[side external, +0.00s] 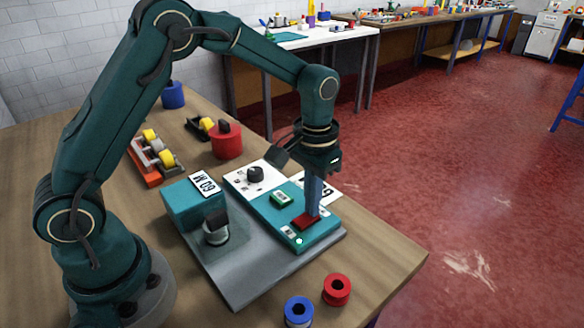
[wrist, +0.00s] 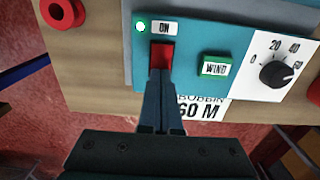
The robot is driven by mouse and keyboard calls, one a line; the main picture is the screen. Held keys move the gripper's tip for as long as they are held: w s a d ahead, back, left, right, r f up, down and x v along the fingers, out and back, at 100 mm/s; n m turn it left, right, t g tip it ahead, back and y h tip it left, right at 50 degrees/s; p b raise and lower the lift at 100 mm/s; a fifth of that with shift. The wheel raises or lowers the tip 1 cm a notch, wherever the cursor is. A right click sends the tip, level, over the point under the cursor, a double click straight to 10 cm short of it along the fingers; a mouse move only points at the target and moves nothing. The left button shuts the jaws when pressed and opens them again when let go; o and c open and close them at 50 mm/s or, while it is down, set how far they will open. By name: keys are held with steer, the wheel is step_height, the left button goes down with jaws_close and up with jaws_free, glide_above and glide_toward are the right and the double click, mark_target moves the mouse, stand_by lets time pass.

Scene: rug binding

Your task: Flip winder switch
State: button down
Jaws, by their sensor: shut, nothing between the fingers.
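The winder (side external: 262,215) has a teal panel with a red rocker switch (side external: 303,224) near its front right end. In the wrist view the switch (wrist: 161,54) sits beside an ON label (wrist: 164,27). A small round lamp (wrist: 140,26) next to the label glows green. My gripper (side external: 311,212) points down with its fingers shut and empty. In the wrist view its fingertips (wrist: 160,74) are at the WIND-side lower end of the red switch and hide that part. They appear to touch it.
A red spool (side external: 337,289) and a blue spool (side external: 298,312) lie near the table's front edge. A red cylinder (side external: 227,142) stands behind.

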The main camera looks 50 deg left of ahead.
steer(key=shift+f, duration=0.1)
steer(key=shift+r, duration=3.5)
step_height(320, 180, up, 7)
steer(key=t, duration=0.2)
glide_above(297, 218)
steer(key=s+r+t, duration=0.2)
steer(key=s+r, duration=0.1)
steer(key=s, duration=0.2)
steer(key=s+a+f+t, duration=0.1)
steer(key=s+f, duration=0.4)
steer(key=s, duration=0.4)
steer(key=shift+a+f, duration=0.25)
